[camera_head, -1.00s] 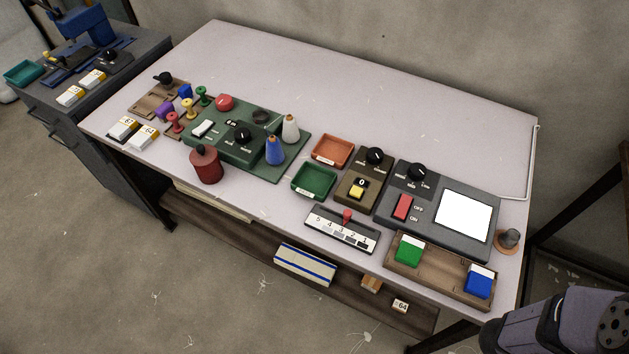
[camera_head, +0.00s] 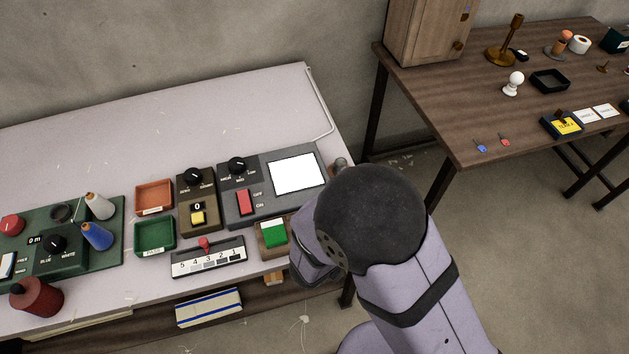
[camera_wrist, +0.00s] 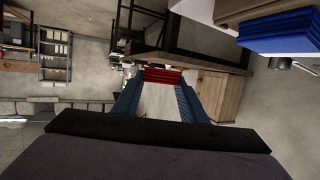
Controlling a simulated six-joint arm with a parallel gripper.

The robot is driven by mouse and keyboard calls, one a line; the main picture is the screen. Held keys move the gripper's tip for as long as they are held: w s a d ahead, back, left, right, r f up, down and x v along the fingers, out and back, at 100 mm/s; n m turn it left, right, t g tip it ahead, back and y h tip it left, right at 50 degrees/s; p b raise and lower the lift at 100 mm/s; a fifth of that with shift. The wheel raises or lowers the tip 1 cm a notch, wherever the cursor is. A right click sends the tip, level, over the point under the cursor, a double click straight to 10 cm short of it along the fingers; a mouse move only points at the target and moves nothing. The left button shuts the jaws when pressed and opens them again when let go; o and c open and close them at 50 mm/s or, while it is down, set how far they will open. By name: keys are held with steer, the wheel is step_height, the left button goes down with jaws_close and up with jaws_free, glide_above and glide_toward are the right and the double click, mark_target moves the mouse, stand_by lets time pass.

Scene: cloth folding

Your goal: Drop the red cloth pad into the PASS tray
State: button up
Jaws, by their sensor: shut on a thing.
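The red cloth pad (camera_wrist: 163,75) shows in the wrist view as a folded, layered strip between the two blue fingers. My gripper (camera_wrist: 160,86) is shut on it. In the head view my arm covers the gripper and the pad, so their height above the bench cannot be told there. The PASS tray (camera_head: 155,234) is a small green open tray at the front middle of the white bench in the head view. It looks empty. My arm is to the right of it, by the bench's right end.
An orange tray (camera_head: 154,195) is just behind the PASS tray. A control box (camera_head: 198,216) and a numbered slider (camera_head: 209,258) stand close by on its right. A wooden tray with a green pad (camera_head: 274,233) is partly behind my arm. A blue pad (camera_wrist: 282,32) shows in the wrist view.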

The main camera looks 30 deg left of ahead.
steer(key=s+a+r+n+y, duration=0.1)
steer(key=a+n+y, duration=0.15)
steer(key=a, duration=0.35)
steer(key=s+a+r+n+t+y, duration=0.1)
steer(key=s+a+n+y, duration=0.15)
steer(key=a, duration=0.35)
steer(key=s+a+r+n+y, duration=0.1)
steer(key=a+y, duration=0.2)
steer(key=a, duration=0.4)
steer(key=s+a+r+n+g+y, duration=0.3)
steer(key=s+a+n+g+y, duration=0.15)
steer(key=s+a, duration=0.5)
steer(key=s+a+r+n+g+y, duration=0.3)
steer(key=s+a+n+y, duration=0.3)
steer(key=a, duration=0.7)
steer(key=s+a+f+n+g+y, duration=0.2)
steer(key=s+a+n+g, duration=0.25)
steer(key=s, duration=0.35)
steer(key=shift+g, duration=0.3)
steer(key=shift+s+d+f+b, duration=0.15)
steer(key=shift+f+b, duration=0.4)
steer(key=shift+f, duration=0.6)
steer(key=shift+d+f+b, duration=0.2)
steer(key=shift+f+b, duration=0.4)
steer(key=shift+f, duration=0.5)
steer(key=shift+s+d+f+b, duration=0.15)
steer(key=shift+f+b, duration=0.4)
steer(key=shift+f, duration=0.6)
steer(key=shift+w, duration=0.1)
steer(key=o, duration=1.2)
